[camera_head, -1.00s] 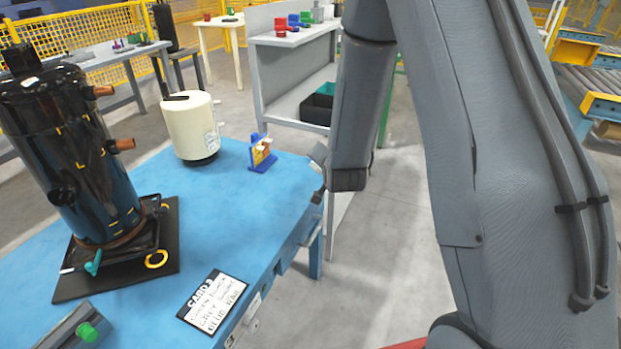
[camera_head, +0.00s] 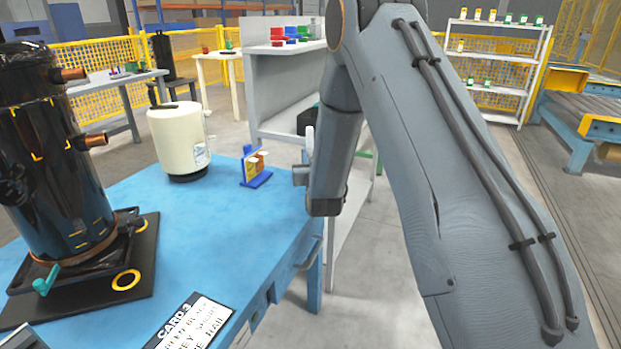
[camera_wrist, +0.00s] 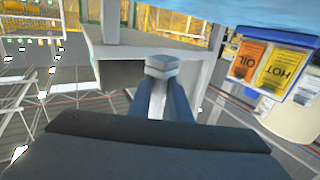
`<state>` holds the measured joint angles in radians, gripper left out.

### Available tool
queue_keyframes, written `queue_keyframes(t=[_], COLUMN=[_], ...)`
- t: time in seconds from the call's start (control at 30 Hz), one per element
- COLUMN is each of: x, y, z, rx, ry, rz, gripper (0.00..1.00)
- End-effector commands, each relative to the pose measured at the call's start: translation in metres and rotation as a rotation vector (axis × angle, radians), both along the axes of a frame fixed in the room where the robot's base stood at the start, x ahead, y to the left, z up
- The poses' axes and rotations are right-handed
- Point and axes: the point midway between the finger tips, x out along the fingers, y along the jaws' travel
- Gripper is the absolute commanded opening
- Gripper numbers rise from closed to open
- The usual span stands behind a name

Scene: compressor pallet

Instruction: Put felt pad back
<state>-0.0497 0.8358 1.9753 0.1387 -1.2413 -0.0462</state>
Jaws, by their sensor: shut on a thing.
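In the wrist view, my gripper (camera_wrist: 160,85) has its blue fingers close together on a small pale grey piece (camera_wrist: 161,67) at their tips; I cannot tell for sure that it is the felt pad. In the head view, my gripper (camera_head: 303,172) is partly hidden by my arm, near the right edge of the blue table (camera_head: 225,225), right of the small blue card holder (camera_head: 257,180). The tall black compressor (camera_head: 52,150) stands at the left on a black mat (camera_head: 145,262). A yellow ring (camera_head: 117,282) and a teal hook-like piece (camera_head: 44,284) show at its base.
A cream canister (camera_head: 178,145) stands behind the card holder. A printed card (camera_head: 190,325) lies at the front edge. A grey shelf unit (camera_head: 285,85) stands behind the table. The middle of the blue table is clear. The holder's OIL and HOT cards (camera_wrist: 268,68) show in the wrist view.

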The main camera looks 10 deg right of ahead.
Motion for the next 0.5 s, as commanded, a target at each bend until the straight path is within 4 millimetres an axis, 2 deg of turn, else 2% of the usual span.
queue_keyframes(t=[0.03, 0.27, 0.5], x=[0.000, 0.000, 0.000], y=[0.000, 0.000, 0.000], z=[-0.008, -0.024, -0.057], rx=[0.000, 0.001, 0.002], ry=[0.002, 0.001, 0.002], rz=[0.000, 0.000, 0.000], gripper=[0.00, 0.00, 0.00])
